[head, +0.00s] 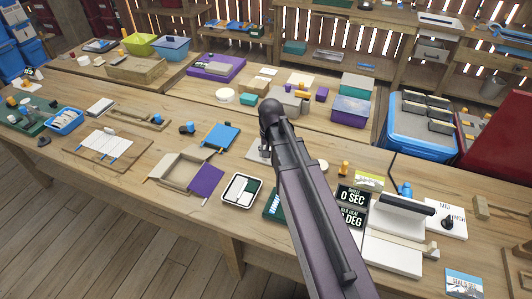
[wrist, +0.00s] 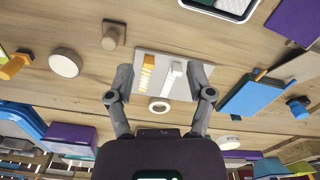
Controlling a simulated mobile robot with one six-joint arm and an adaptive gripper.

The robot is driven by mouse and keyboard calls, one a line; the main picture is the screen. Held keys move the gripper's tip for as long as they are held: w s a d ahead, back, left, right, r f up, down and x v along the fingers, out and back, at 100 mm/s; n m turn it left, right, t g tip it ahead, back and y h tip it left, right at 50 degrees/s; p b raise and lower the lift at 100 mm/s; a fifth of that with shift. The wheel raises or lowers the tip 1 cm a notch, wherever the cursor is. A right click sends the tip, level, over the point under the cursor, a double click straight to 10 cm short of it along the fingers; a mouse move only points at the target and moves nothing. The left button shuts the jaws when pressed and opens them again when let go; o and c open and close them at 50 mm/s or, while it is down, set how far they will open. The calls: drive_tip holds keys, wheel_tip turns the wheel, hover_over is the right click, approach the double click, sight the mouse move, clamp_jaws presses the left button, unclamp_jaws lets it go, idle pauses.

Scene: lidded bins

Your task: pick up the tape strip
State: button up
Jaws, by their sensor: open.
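In the wrist view a pale plate (wrist: 187,88) lies on the wooden bench. I cannot tell for sure which strip is the tape strip. My gripper (wrist: 164,72) is open, its two fingers spread on either side of the strips, with nothing between them held. How high it is above the plate is unclear. In the head view my arm hides the gripper and most of the plate.
A round white disc (wrist: 65,63) and a wooden peg (wrist: 114,35) stand close to the plate. A blue board (head: 220,136) and an open box (head: 178,172) lie to the left in the head view. A black-rimmed tray (head: 242,190) lies in front.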

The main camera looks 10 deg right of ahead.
drive_tip(key=w+r+m+p, duration=0.1)
drive_tip(key=w+r+m, duration=0.1)
drive_tip(key=w, duration=0.8)
drive_tip(key=shift+m, duration=0.6)
drive_tip(key=shift+a+f, duration=0.1)
drive_tip(key=shift+f, duration=0.05)
wheel_tip(320, 180, down, 8)
drive_tip(key=b, duration=0.8)
drive_tip(key=shift+f, duration=0.2)
drive_tip(key=f+b, duration=0.3)
drive_tip(key=shift+s+f+b, duration=0.15)
drive_tip(key=shift+s+b, duration=0.15)
drive_tip(key=shift+f+b, duration=0.9)
drive_tip(key=shift+f, duration=0.05)
